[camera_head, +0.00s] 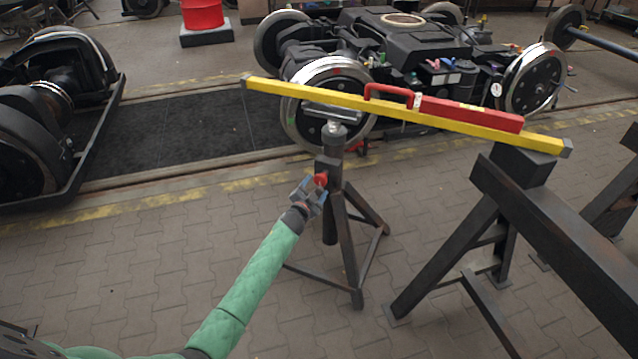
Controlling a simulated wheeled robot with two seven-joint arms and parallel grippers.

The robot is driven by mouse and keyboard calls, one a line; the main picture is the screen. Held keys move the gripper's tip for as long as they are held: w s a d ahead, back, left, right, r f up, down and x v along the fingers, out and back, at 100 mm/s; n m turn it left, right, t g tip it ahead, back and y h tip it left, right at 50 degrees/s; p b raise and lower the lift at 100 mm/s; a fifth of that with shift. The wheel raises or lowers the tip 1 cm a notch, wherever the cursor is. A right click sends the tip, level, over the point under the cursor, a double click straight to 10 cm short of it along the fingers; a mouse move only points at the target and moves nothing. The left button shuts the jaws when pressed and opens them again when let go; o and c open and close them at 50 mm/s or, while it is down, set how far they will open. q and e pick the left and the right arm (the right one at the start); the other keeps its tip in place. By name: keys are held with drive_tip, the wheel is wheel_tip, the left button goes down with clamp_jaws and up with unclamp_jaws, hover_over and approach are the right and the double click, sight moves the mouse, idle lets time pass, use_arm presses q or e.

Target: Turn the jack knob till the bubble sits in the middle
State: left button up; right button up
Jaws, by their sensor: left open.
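A dark tripod jack (334,210) stands on the paved floor, with a red knob (321,179) on the side of its upper column. My left gripper (314,186) is open at the knob, its fingers close around or beside it; contact cannot be told. A long yellow beam (450,127) lies across the jack head and a trestle on the right, sloping down to the right in the picture. A red level (470,113) with a handle lies on the beam. Its bubble is too small to make out. My right gripper is not in view.
A dark steel trestle (575,235) stands at the right, its legs near the jack's feet. A tram bogie (410,60) stands behind the beam, and another wheeled unit (45,110) is at the left. The paving (130,270) at the left front is clear.

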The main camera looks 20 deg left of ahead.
use_arm(q)
drive_tip(key=shift+s+a, duration=0.1)
drive_tip(key=shift+s, duration=0.75)
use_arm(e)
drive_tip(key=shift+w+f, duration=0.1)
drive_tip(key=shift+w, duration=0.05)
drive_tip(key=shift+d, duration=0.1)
